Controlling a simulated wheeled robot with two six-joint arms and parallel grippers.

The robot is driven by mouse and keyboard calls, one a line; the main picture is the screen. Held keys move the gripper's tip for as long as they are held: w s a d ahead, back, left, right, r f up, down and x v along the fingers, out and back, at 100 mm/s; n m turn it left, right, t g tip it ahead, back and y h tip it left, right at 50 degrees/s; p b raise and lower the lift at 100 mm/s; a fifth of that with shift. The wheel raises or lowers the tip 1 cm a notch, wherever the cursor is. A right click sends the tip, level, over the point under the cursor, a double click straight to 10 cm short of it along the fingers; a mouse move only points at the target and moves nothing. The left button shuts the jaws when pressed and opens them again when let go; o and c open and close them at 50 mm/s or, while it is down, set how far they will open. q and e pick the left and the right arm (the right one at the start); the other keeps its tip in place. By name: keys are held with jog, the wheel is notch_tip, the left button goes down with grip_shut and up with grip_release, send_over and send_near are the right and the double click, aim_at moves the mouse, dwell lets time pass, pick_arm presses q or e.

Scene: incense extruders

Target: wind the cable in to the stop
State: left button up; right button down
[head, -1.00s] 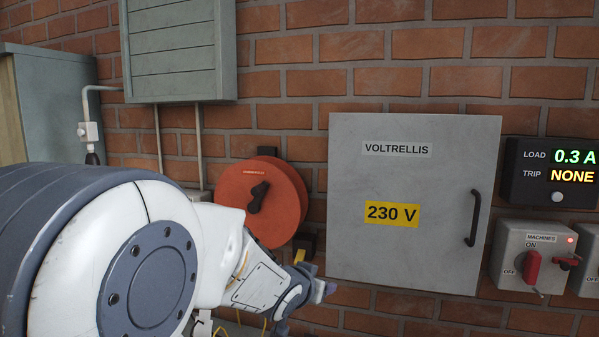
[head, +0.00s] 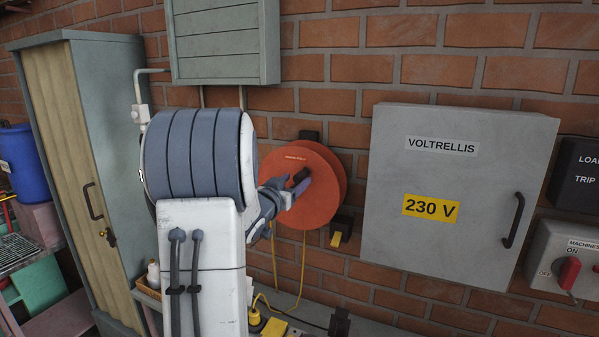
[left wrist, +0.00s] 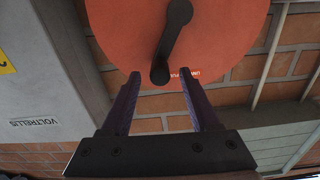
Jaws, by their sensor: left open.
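The orange cable reel (head: 322,205) hangs on the brick wall and also fills the top of the left wrist view (left wrist: 120,35). Its dark crank (left wrist: 174,38) ends in a rounded grip (left wrist: 160,74). My left gripper (head: 296,186) is at the reel's front, its fingers open. In the left wrist view my two purple fingertips (left wrist: 160,84) stand either side of the crank's grip, with gaps showing on both sides. Yellow cable (head: 302,272) hangs below the reel towards the bench. Part of the reel is hidden behind my left gripper. My right gripper is out of view.
A grey cabinet marked 230 V (head: 460,185) is right of the reel. A dark block with a yellow part (head: 338,236) sits at the reel's lower right. A bench (head: 370,325) runs below; a tall locker (head: 62,130) stands left.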

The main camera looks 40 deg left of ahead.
pick_arm(q)
jog(key=shift+p+x, duration=0.45)
jog(key=shift+x, duration=1.15)
grip_shut()
